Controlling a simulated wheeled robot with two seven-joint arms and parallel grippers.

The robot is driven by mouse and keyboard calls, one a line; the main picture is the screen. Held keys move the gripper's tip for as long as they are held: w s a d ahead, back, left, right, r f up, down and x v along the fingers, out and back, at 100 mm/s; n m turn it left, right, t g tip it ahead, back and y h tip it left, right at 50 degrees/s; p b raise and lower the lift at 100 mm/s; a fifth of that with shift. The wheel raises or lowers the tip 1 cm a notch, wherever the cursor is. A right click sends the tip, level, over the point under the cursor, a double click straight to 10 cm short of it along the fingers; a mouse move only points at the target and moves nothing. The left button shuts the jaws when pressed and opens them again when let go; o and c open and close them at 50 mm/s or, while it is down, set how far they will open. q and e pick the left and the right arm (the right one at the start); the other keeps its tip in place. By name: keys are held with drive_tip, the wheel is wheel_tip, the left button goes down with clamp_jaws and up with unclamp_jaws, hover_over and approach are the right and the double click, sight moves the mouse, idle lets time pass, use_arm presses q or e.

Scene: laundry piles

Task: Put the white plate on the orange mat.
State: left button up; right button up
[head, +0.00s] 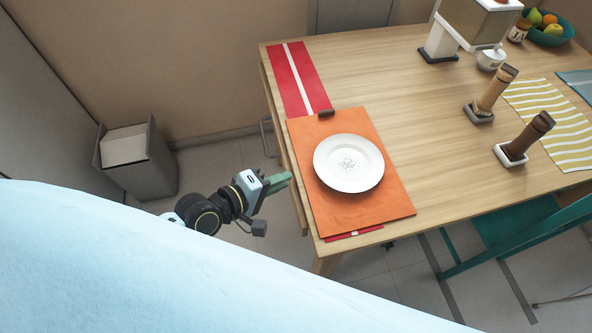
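The white plate (348,163) lies flat on the orange mat (342,214), within its edges. A small grey pattern shows at the plate's centre. The mat lies near the left end of the wooden table (440,140), on top of a red runner (300,78) with a white stripe. My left gripper (284,181), with green fingers, is just left of the table's edge, apart from the plate and the mat. Its fingers are seen side-on, so I cannot tell whether they are open. My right gripper is not in view.
A small dark block (326,113) lies at the mat's top edge. A large pale blue surface (170,270) hides the lower left. A grey box (138,160) stands by the wall. Two grinders, a yellow striped mat (548,122) and a fruit bowl (556,32) are to the right.

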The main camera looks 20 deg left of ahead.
use_arm(q)
drive_tip(key=shift+v, duration=1)
drive_tip(key=s+a+f+m+g+y, duration=0.2)
drive_tip(key=s+a+f, duration=0.1)
drive_tip(key=f, duration=0.6)
drive_tip(key=s+a+f+m+g+y, duration=0.1)
drive_tip(key=s+a+f+m+y, duration=0.2)
drive_tip(key=f, duration=0.6)
drive_tip(key=s+a+f+m+g, duration=0.1)
drive_tip(key=s+a+f+g, duration=0.2)
drive_tip(key=f, duration=0.6)
drive_tip(key=s+f+m+g+y, duration=0.1)
drive_tip(key=s+f+m, duration=0.3)
drive_tip(key=s, duration=0.7)
drive_tip(key=s+d+f+m+g+y, duration=0.1)
drive_tip(key=s+f+m+g, duration=0.2)
drive_tip(key=s+f, duration=0.4)
drive_tip(key=s, duration=0.4)
drive_tip(key=shift+m+g, duration=0.3)
drive_tip(key=shift+m, duration=0.1)
drive_tip(key=shift+d, duration=0.2)
